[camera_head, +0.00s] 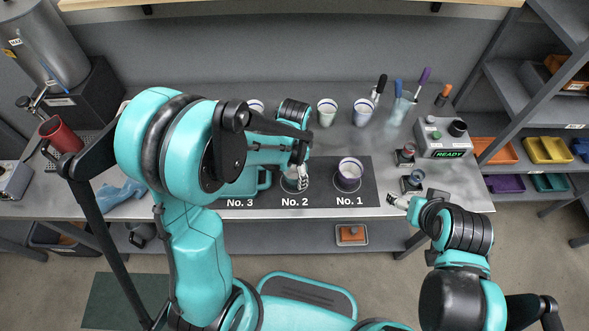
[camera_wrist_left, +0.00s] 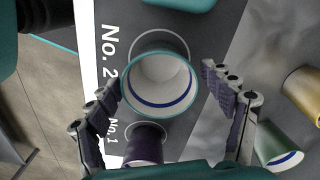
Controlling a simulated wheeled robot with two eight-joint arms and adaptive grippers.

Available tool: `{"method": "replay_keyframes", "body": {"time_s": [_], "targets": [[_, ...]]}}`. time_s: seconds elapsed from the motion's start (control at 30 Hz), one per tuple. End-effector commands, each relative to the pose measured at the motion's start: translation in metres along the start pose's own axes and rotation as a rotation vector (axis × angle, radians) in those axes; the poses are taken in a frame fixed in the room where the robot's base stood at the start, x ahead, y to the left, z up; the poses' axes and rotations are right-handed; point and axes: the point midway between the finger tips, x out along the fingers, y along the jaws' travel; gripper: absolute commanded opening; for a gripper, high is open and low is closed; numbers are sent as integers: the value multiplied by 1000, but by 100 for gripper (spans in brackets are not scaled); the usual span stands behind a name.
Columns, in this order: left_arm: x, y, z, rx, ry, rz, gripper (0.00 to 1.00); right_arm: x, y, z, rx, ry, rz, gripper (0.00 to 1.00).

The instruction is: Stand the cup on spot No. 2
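A white cup (camera_wrist_left: 160,85) with a teal rim and a blue ring inside shows in the left wrist view, mouth toward the camera. It is over or on spot No. 2 (camera_wrist_left: 158,36), whose pale ring shows past its edge; whether its base touches the mat is hidden. In the head view the cup (camera_head: 289,184) is mostly covered by my left gripper (camera_head: 299,178). My left gripper (camera_wrist_left: 163,80) has its fingers spread on both sides of the cup, with narrow gaps. My right gripper (camera_head: 397,202) is low at the table's right front, away from the cup; its opening is unclear.
A purple-banded cup (camera_head: 349,176) stands on spot No. 1, close beside. More cups (camera_head: 327,112) and a pen holder (camera_head: 401,108) stand behind. A control box (camera_head: 443,138) reading READY is at the right.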

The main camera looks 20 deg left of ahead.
Motion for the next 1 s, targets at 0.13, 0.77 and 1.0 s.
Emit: {"method": "replay_keyframes", "body": {"time_s": [0.13,0.77,1.0], "targets": [[0,0,0,0,0,0,81,0,0,0,0,0,0,80],[-103,0,0,0,0,0,81,-32,0,-23,0,0,0,80],[-125,1,2,-12,5,-5,81,-36,0,-26,0,0,0,80]]}}
